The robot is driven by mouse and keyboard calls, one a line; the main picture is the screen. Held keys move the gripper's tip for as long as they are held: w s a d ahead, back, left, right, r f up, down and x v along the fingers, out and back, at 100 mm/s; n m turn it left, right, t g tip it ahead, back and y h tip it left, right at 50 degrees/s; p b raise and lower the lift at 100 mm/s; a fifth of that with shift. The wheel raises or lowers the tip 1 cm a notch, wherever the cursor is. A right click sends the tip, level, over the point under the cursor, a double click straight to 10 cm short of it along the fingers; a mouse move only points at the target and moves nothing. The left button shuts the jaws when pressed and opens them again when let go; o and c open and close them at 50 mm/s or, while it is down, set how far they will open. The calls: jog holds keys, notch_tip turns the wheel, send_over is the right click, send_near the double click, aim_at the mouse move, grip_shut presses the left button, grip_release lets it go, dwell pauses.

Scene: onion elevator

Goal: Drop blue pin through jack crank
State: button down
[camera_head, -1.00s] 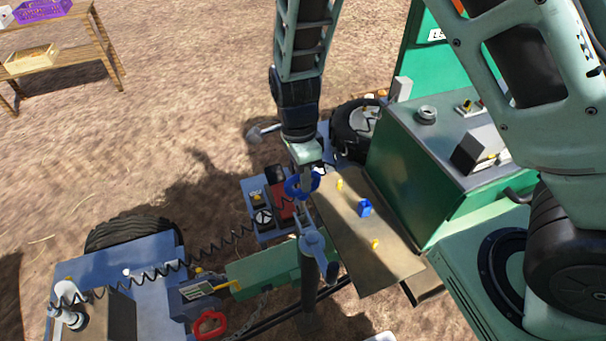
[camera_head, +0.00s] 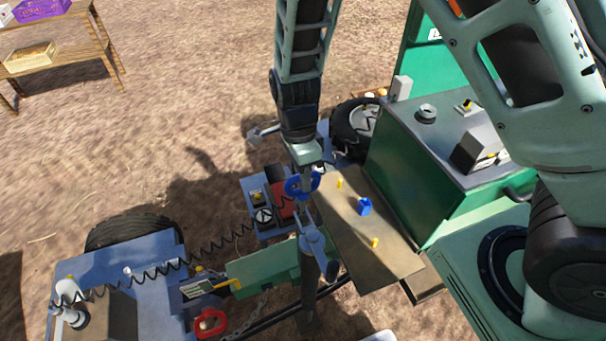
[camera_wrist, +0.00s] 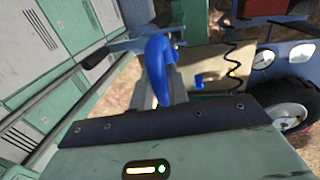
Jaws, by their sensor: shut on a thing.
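The blue pin (camera_head: 293,188) shows as a blue ring-shaped handle in my gripper (camera_head: 303,180), which is shut on it. In the wrist view the blue pin (camera_wrist: 157,52) rises as a curved loop between the fingers of my gripper (camera_wrist: 166,88). Its lower shaft is hard to make out. The grey-blue jack crank (camera_head: 313,243) sits on top of an upright dark post, just below the gripper in the head view. I cannot tell whether the pin touches the crank.
A tan board (camera_head: 375,255) at the right holds a blue piece (camera_head: 364,206) and small yellow pieces. A green machine body (camera_head: 425,165) stands beyond it. A blue trailer (camera_head: 125,265) with a coiled black cable lies left. A red ring-shaped handle (camera_head: 211,325) is low in front.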

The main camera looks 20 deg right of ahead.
jog(key=shift+f+b, duration=2.25)
jog(key=shift+f, duration=2.05)
dwell(0.5)
jog(key=c, duration=0.9)
grip_release()
jog(key=shift+r+p, duration=3.35)
jog(key=shift+r, duration=0.2)
jog(key=shift+s+a, duration=0.1)
